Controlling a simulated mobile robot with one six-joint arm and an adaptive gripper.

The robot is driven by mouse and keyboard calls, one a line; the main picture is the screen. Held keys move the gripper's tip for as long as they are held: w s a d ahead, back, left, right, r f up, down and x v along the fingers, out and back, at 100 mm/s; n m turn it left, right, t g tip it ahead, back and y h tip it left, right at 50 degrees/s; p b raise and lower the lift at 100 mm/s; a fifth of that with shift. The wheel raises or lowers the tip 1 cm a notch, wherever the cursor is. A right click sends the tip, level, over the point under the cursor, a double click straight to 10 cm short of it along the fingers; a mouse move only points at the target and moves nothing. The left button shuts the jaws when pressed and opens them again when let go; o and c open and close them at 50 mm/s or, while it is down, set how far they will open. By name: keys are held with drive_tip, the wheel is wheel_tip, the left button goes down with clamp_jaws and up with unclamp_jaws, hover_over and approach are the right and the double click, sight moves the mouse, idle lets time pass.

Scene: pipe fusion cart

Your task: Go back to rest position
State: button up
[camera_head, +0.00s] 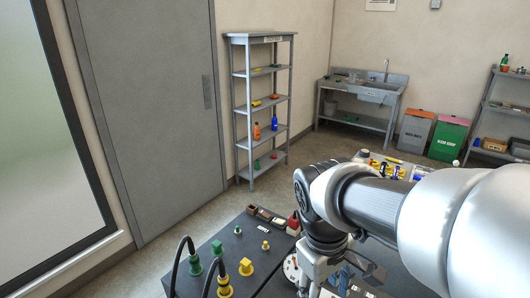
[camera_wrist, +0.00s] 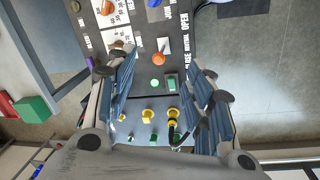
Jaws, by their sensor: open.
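My gripper (camera_wrist: 155,95) is open in the wrist view, its two fingers wide apart with nothing between them. It hangs above a dark cart panel (camera_wrist: 150,60) with white lettering, an orange knob (camera_wrist: 158,86) and yellow and green fittings (camera_wrist: 148,114). In the head view my arm reaches in from the right, and the gripper (camera_head: 330,280) is partly cut off at the bottom edge. The cart top (camera_head: 240,250) beside it carries yellow and green connectors (camera_head: 246,267) and black cables. Any contact below the gripper is hidden in the head view.
A grey shelf (camera_head: 234,120) with bottles stands by the wall near a grey door (camera_head: 150,110). A sink bench (camera_head: 350,112) and orange and green bins (camera_head: 448,138) are at the back. Open floor (camera_head: 310,150) lies between.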

drive_tip(key=s+d+r+m+t, duration=0.1)
drive_tip(key=s+m+t, duration=0.1)
drive_tip(key=s, duration=0.3)
drive_tip(key=s+d+r+m+t+y, duration=0.1)
drive_tip(key=s+m+t, duration=0.1)
drive_tip(key=s+m, duration=0.2)
drive_tip(key=shift+s+d+r, duration=0.35)
drive_tip(key=shift+s+d, duration=0.05)
drive_tip(key=shift+s, duration=0.85)
